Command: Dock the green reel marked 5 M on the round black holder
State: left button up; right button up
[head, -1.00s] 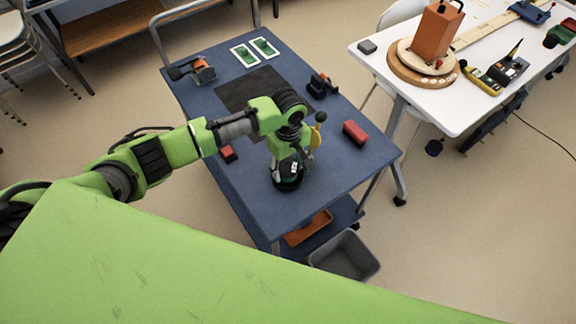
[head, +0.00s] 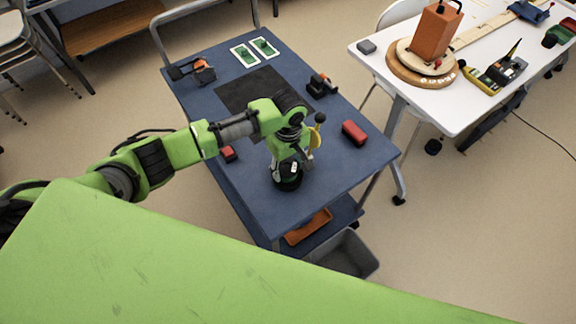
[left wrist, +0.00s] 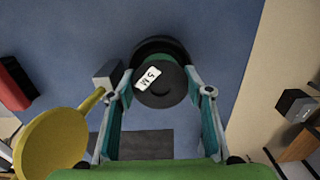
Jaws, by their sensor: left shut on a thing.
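The green reel (left wrist: 150,60) with a dark top face and a white label reading 5 M is between the fingers of my left gripper (left wrist: 160,90) in the left wrist view. The gripper is shut on it. The round black holder (left wrist: 158,43) shows as a dark rim just behind the reel. In the head view my left gripper (head: 288,165) points down at the blue cart top, with the holder (head: 288,184) below it. The reel is mostly hidden there. I cannot tell whether it is fully seated. My right gripper is not in view.
The blue cart top (head: 250,195) has clear room in front. A yellow round-ended thing (left wrist: 55,140) stands close beside the gripper. A red block (head: 354,132), a small red block (head: 229,154) and a black mat (head: 245,92) lie around it.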

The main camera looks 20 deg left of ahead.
aim_at(288, 167)
pick_arm(q)
jog(key=shift+f, duration=0.6)
jog(key=o, duration=0.9)
notch_tip(288, 167, up, 11)
jog(key=p, duration=1.2)
